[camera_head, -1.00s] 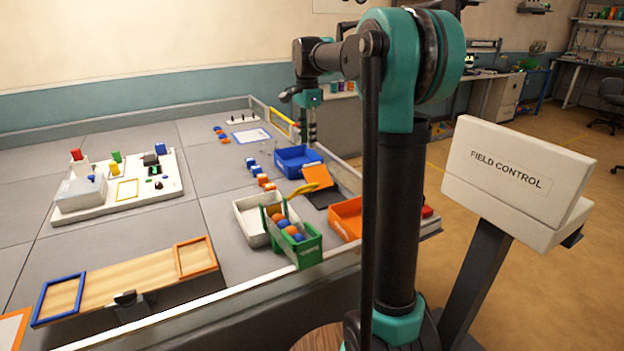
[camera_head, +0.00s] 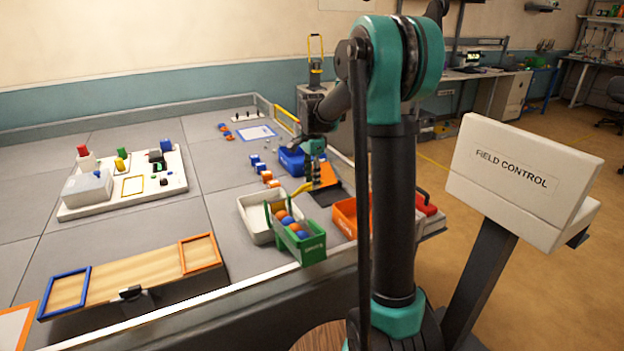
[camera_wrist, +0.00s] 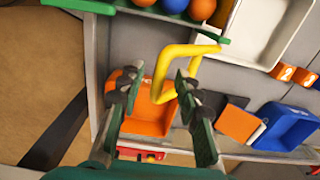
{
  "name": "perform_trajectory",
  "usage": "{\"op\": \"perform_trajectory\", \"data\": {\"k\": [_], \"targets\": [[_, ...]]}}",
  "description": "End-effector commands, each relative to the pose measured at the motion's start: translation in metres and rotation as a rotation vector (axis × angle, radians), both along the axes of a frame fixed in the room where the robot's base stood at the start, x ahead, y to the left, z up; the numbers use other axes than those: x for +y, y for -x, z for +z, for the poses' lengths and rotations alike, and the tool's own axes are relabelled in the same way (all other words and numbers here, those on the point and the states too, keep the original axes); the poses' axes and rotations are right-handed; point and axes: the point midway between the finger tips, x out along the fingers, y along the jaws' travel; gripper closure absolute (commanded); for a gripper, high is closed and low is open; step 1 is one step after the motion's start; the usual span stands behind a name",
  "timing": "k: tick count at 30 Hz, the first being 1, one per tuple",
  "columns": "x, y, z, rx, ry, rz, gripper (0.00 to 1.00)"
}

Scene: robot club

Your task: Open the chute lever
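The chute (camera_head: 308,250) is a green box at the field's near edge, with orange and blue balls (camera_head: 287,220) in it. Its lever (camera_head: 301,189) is a yellow bent bar rising from the chute's far end. In the wrist view the lever (camera_wrist: 182,52) is large, and its bent lower end shows between my fingers. My gripper (camera_wrist: 156,84) is open and empty, a finger on each side of that end. I see no clear contact and cannot tell the depth gap. In the head view my gripper (camera_head: 313,184) is just right of the lever, pointing down.
A white tray (camera_head: 252,225) stands left of the chute. An orange bin (camera_head: 345,218) is to its right, and a blue bin (camera_head: 291,160) with an orange panel (camera_head: 327,174) lies behind. The field control stand (camera_head: 510,165) is at the right. The mid-field floor is mostly clear.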

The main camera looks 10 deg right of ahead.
Motion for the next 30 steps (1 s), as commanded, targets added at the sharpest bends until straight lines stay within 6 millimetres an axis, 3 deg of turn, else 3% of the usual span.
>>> {"op": "perform_trajectory", "data": {"k": [8, 16, 30], "targets": [[0.0, 0.0, -0.0011, 0.0, 0.0, 0.0, 0.66], [0.0, 0.0, -0.001, 0.0, 0.0, 0.0, 0.99], [-0.0003, 0.001, -0.0015, -0.007, -0.002, 0.0, 1.0]]}}
